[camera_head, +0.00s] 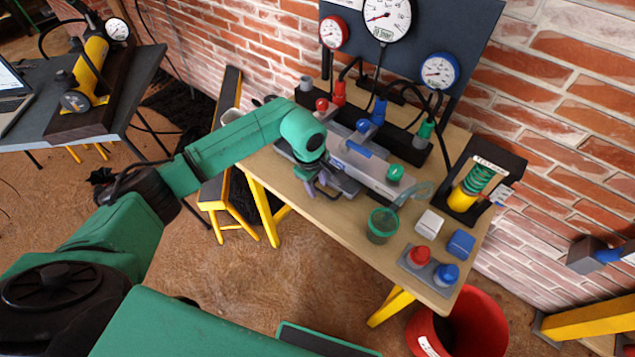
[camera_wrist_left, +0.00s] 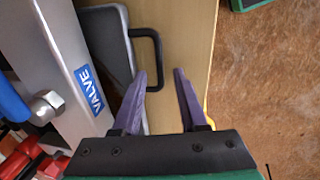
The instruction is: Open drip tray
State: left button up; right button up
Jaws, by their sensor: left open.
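The drip tray is a grey tray under the silver valve block (camera_head: 365,168) on the wooden workbench (camera_head: 340,215). In the left wrist view the drip tray (camera_wrist_left: 103,38) shows beside the block with the blue VALVE label, with a black loop handle (camera_wrist_left: 157,48) on its outer side. My left gripper (camera_wrist_left: 160,75) is open, its purple fingers pointing at the handle. The handle's near end shows between the fingertips; I cannot tell whether they touch it. In the head view my left gripper (camera_head: 318,186) is at the bench's front edge and hides part of the tray. My right gripper is not in view.
A green cup (camera_head: 381,226), a white block (camera_head: 429,223), a blue block (camera_head: 461,243) and a red-and-blue button box (camera_head: 430,265) stand on the bench's right side. A gauge panel (camera_head: 420,45) rises behind. A red bucket (camera_head: 485,320) stands on the floor at lower right.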

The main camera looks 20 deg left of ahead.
pick_arm(q)
jog(key=shift+f, duration=0.15)
grip_shut()
dwell(1.4)
